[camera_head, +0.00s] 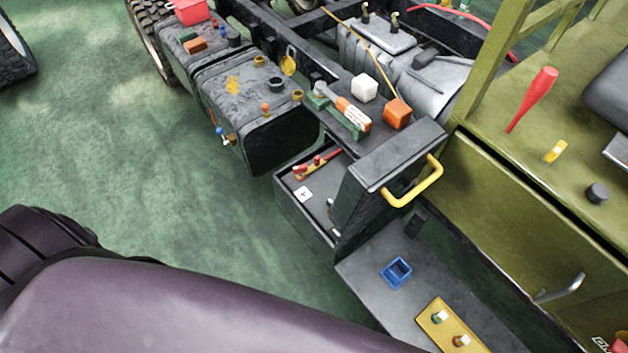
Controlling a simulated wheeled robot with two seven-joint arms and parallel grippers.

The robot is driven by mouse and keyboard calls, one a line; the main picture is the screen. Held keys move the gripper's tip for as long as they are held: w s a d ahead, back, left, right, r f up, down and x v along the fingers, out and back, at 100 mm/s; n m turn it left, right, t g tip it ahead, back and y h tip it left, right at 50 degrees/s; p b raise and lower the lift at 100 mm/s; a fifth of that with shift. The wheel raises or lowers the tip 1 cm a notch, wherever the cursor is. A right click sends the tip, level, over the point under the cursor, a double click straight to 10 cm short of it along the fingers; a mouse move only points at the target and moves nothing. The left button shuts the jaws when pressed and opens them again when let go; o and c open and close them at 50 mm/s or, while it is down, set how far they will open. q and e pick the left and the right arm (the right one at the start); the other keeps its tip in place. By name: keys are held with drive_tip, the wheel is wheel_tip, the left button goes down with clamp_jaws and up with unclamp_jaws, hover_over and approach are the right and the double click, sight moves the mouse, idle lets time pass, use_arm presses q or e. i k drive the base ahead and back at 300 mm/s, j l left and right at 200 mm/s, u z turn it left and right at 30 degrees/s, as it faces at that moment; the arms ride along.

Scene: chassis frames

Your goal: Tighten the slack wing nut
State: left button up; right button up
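I cannot make out for certain which small part is the slack wing nut. A yellow plate (432,331) on the low dark step carries two small fasteners, a green-based one (439,316) and an orange-brown one (461,340). An open dark box (300,222) holds a red bar with small red knobs (317,163) and a label with a plus sign (303,194). A small pale part (331,204) shows at its right side, too small to read. Neither of my grippers is in view.
A blue open bin (396,272) sits on the step (368,268). A yellow handle (414,183) sticks out beside the box. White (364,87) and orange (397,114) blocks lie above it. An olive cab side (510,200) bounds the right. Green floor at left is mostly clear.

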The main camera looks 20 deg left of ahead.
sight(300, 170)
drive_tip(key=i+j+z, duration=0.15)
drive_tip(key=j+z, duration=0.15)
drive_tip(key=j, duration=0.65)
drive_tip(key=i+j+z, duration=0.1)
drive_tip(key=j+z, duration=0.2)
drive_tip(key=j, duration=0.6)
